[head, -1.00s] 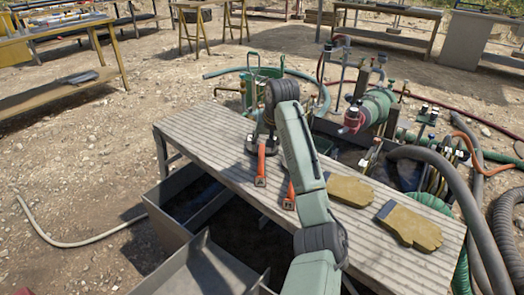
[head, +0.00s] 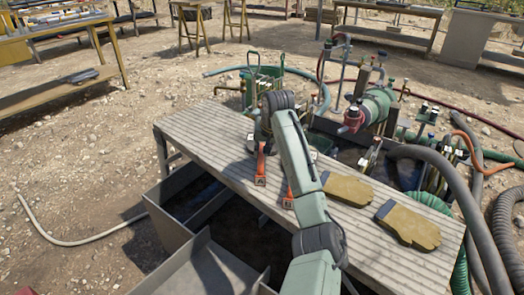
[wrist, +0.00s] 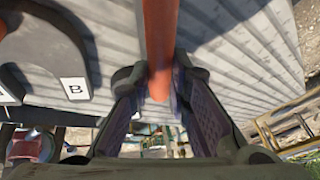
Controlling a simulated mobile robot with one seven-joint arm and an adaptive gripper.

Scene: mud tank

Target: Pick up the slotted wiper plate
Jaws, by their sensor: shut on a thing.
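An orange-red bar (wrist: 161,40), which fits the slotted wiper plate, runs between the fingers of my gripper (wrist: 160,90) in the wrist view. The gripper is shut on its far end. In the head view the orange plate (head: 260,168) lies along the ribbed bench, with a dark mark near its near end. My arm and wrist hide most of the gripper there. I cannot tell whether the plate still touches the bench. A second orange piece (head: 288,197) lies to the right, partly behind my arm.
Dark parts with white labels, one marked B (wrist: 75,88), lie beside the bar in the wrist view. Two tan gloves (head: 408,225) lie on the right of the ribbed bench (head: 215,130). Open metal troughs (head: 190,205) stand in front. A pump and hoses (head: 375,110) stand behind.

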